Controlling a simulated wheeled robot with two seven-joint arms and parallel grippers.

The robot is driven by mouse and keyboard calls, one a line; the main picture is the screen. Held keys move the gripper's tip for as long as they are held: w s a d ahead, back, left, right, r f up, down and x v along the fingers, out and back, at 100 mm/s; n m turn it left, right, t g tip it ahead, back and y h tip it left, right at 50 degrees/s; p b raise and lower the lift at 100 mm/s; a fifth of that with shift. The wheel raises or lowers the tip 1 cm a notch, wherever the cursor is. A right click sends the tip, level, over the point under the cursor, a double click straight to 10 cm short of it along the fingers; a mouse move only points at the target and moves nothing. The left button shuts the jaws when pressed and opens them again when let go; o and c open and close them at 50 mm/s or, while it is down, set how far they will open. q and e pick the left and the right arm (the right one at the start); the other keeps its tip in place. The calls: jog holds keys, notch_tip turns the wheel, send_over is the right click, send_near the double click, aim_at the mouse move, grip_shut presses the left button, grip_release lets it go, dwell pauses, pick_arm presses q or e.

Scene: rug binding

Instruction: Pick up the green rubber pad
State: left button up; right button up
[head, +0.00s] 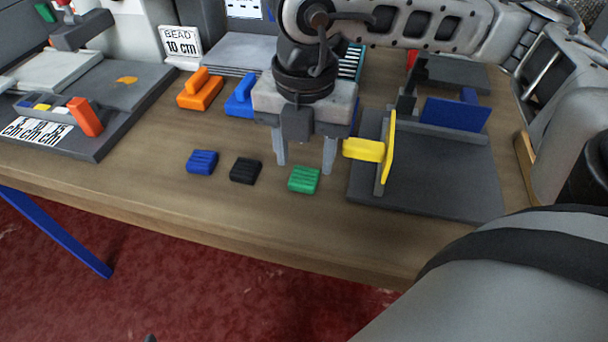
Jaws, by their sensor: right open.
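The green rubber pad (304,179) lies flat on the wooden table, a small ridged block near the front edge. My right gripper (304,168) is over the table with its two fingers pointing down, spread apart and empty. In the picture its fingertips come down just behind the green pad, one toward each side of it. I cannot tell the exact height of the fingertips above the table. My left gripper is not in view.
A black pad (245,170) and a blue pad (202,162) lie left of the green pad. A dark fixture (440,180) with yellow and blue plates stands close on the right. Orange (200,92) and blue (240,100) handled blocks sit behind. The table front is clear.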

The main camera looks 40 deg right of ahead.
aim_at(304, 179)
jog(key=shift+f, duration=1.5)
jog(key=c, duration=0.7)
jog(key=shift+r, duration=0.1)
jog(key=shift+c, duration=0.2)
